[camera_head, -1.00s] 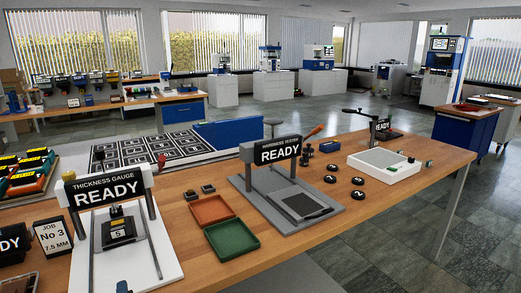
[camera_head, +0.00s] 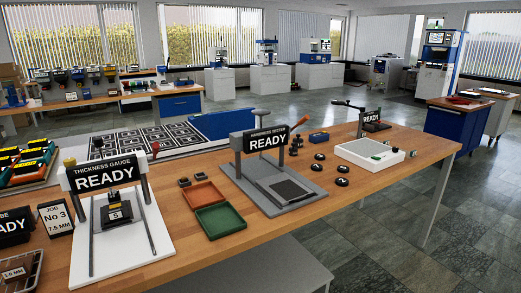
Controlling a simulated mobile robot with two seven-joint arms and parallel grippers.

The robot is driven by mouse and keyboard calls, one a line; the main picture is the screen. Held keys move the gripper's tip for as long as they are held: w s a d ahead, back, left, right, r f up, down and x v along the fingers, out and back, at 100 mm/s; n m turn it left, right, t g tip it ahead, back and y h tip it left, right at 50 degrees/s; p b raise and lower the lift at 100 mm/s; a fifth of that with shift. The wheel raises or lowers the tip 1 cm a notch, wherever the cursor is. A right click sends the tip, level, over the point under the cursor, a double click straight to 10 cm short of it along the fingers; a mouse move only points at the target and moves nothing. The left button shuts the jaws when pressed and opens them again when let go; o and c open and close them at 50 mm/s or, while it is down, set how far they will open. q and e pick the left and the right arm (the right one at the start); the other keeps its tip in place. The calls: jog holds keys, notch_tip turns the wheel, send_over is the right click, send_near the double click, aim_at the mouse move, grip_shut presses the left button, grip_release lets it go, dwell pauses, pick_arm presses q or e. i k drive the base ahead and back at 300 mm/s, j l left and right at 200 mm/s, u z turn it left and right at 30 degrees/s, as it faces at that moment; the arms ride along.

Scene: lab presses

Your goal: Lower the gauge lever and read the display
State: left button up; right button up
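The thickness gauge stands at the left of the wooden bench on a white base (camera_head: 152,238). Its black display (camera_head: 104,174) reads "THICKNESS GAUGE READY". A small dark block marked 5 (camera_head: 117,213) sits under the display, between two grey rails. A raised lever with a red knob (camera_head: 155,147) shows at the gauge's right upper side, and a yellow knob (camera_head: 69,162) at its left. A card (camera_head: 55,218) beside the gauge reads "JOB No 3, 7.5 M", its edge partly hidden. Neither of my grippers is in view.
A hardness tester (camera_head: 267,143), also reading "READY", stands right of a red tray (camera_head: 204,195) and green tray (camera_head: 221,221). Several black numbered discs (camera_head: 318,167) lie near a white tray (camera_head: 372,150). A wire tray (camera_head: 38,272) is at the lower left.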

aim_at(155, 145)
jog(key=l+u, duration=0.9)
jog(key=u, duration=0.15)
jog(key=k, duration=0.05)
